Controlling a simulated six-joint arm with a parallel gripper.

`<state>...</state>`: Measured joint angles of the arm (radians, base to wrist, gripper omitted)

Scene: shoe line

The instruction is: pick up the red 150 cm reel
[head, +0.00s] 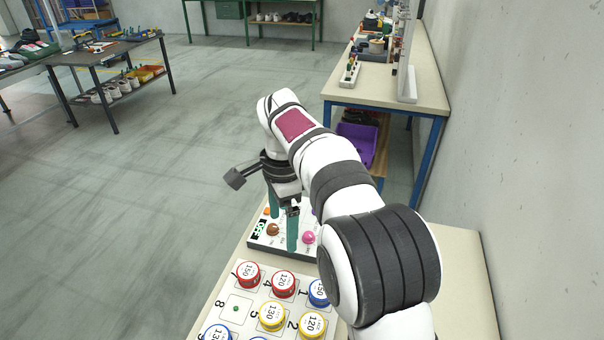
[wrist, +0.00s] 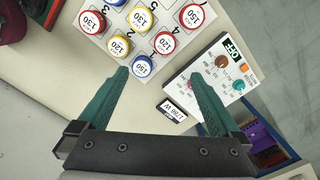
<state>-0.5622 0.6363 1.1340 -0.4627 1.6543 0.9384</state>
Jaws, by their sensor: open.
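The red 150 reel (head: 248,273) has a white top and sits on the far-left square by the 7 of the white numbered board (head: 207,319). It also shows in the wrist view near the top edge, right of centre (wrist: 189,17). A red 120 reel (head: 284,283) sits beside it, and a blue 150 reel (head: 318,292) stands beyond that. My gripper (head: 283,232) is open and empty, its teal fingers pointing down over the control box, beyond the board's far edge. In the wrist view the gripper (wrist: 158,77) is apart from all reels.
The control box (wrist: 187,76) with knobs and an OFF display lies close beside the board. Yellow reels (head: 272,316) stand nearer on the board, with an empty square by the 8. A small dark label plate (wrist: 172,111) lies near the right finger.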

